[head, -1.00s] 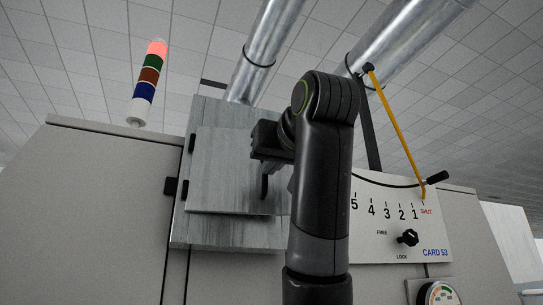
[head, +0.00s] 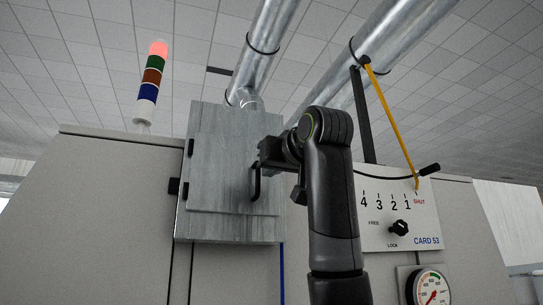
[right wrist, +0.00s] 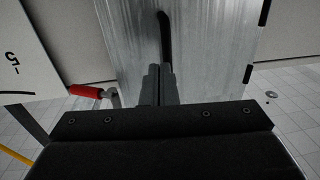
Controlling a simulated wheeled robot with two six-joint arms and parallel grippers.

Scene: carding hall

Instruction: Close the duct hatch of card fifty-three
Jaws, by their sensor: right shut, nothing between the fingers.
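The duct hatch (head: 225,165) is a grey galvanized door on a box under a duct, with black hinges at its left. It lies close to the box front; I cannot tell whether it is fully flush. Its black bar handle (head: 256,185) is near the right edge. My right gripper (head: 262,163) is shut and empty, in front of the door by the handle. In the right wrist view, the shut fingers (right wrist: 158,85) point at the hatch (right wrist: 205,50) near the handle (right wrist: 164,40). A red-gripped lever (right wrist: 85,91) shows beside the hatch. My left gripper is out of view.
The white CARD 53 panel (head: 425,205) has a numbered scale, a black knob (head: 400,228) and a yellow lever (head: 392,125). A pressure gauge (head: 431,288) sits below. A signal tower (head: 150,80) stands at left. Metal ducts (head: 268,50) rise above.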

